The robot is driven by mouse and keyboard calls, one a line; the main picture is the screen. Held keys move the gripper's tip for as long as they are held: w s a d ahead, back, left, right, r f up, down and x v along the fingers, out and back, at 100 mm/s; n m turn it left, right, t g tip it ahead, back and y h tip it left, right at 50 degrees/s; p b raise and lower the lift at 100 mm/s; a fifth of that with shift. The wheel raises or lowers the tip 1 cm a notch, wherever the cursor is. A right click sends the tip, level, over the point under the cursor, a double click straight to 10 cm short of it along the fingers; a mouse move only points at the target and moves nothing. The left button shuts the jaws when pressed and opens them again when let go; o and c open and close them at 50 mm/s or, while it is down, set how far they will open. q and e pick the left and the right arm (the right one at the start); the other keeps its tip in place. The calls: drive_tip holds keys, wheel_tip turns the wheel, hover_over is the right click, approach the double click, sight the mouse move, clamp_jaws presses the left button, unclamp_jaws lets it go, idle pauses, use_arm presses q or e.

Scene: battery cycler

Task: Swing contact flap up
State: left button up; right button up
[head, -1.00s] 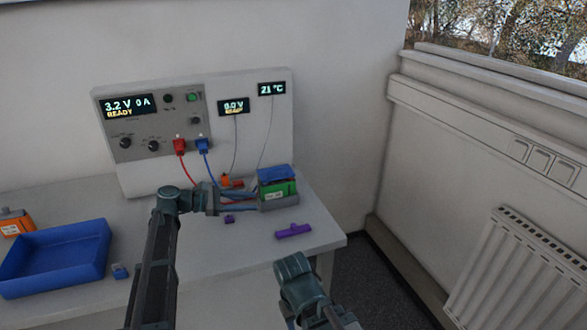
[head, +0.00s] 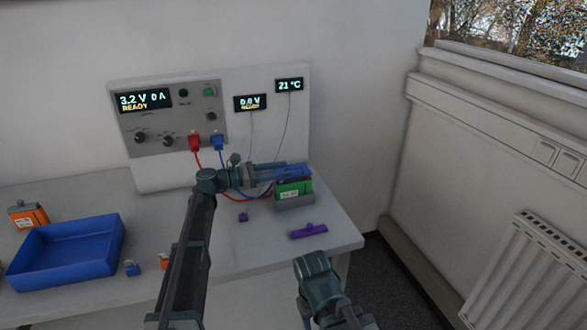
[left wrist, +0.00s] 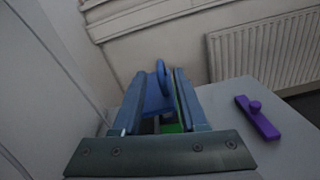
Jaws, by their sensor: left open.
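The blue contact flap (head: 298,170) lies across the top of a green cell (head: 300,188), which sits in a grey holder (head: 297,202) at the right of the table. My left gripper (head: 285,171) reaches the flap from the left in the head view. In the left wrist view, the open fingers of the left gripper (left wrist: 160,98) stand on either side of the blue flap (left wrist: 157,99) and its raised tab, with a strip of green below. I cannot tell whether a finger touches the flap.
A purple bar with a knob (head: 308,231) lies in front of the holder. A small purple piece (head: 243,217) lies left of it. Red and blue leads run from the cycler panel (head: 172,120) behind my left arm. A blue tray (head: 65,252) stands left.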

sight(293, 167)
use_arm(q)
drive_tip(key=shift+x, duration=2.25)
clamp_jaws()
